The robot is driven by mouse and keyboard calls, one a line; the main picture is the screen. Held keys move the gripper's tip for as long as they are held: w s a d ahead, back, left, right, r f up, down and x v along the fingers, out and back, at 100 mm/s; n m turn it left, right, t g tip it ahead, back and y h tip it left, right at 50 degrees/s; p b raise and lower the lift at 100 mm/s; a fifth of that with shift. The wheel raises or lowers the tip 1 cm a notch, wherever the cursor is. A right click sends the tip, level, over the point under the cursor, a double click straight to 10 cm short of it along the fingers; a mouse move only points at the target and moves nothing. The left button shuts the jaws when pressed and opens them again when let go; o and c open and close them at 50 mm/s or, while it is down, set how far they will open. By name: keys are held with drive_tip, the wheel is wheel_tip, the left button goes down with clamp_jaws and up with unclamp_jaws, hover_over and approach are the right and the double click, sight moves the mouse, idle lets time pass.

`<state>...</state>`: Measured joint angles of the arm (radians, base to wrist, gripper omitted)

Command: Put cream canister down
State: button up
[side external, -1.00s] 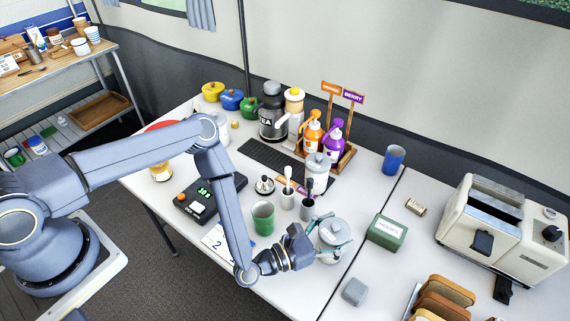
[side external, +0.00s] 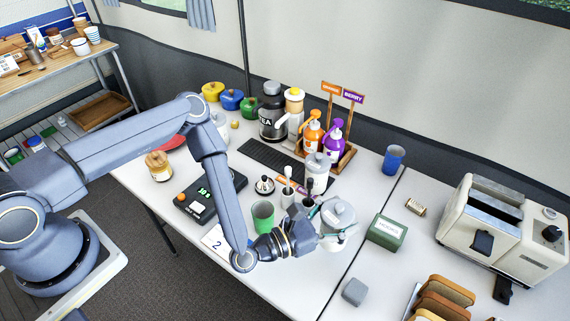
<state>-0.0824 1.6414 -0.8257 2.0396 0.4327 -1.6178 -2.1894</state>
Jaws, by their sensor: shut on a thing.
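The canister looks roughly upright. I cannot tell whether its base touches the white table (side external: 290,280).
White table is bare toward the front.

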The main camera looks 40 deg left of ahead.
wheel_tip(320, 180, up, 20)
drive_tip(key=w+a+f+n+y, duration=0.25)
drive_tip(key=a+y, duration=0.25)
drive_tip(key=a, duration=0.6)
drive_tip(key=w+a+f+n+y, duration=0.1)
drive_tip(key=a+f+n+y, duration=0.3)
drive_tip(key=a, duration=0.7)
drive_tip(key=w+a+f+n+y, duration=0.15)
drive_tip(key=a+n+y, duration=0.25)
drive_tip(key=a+y, duration=0.55)
drive_tip(key=s+a+r+n+g+y, duration=0.25)
drive_tip(key=s+a+n+g, duration=0.2)
drive_tip(key=a, duration=0.55)
drive_tip(key=s+a+r+n+g+y, duration=0.25)
drive_tip(key=s+a, duration=0.35)
drive_tip(key=a, duration=0.4)
drive_tip(key=s+a+r+n+g+y, duration=0.2)
drive_tip(key=s+a+n+g+y, duration=0.25)
drive_tip(key=a, duration=0.55)
wheel_tip(320, 180, down, 11)
drive_tip(key=s+h, duration=0.1)
drive_tip(key=h, duration=0.1)
drive_tip(key=w+a+f, duration=0.8)
drive_tip(key=w+f, duration=0.3)
drive_tip(key=f, duration=0.1)
drive_tip(key=shift+f+m, duration=0.25)
drive_tip(key=shift+m, duration=0.15)
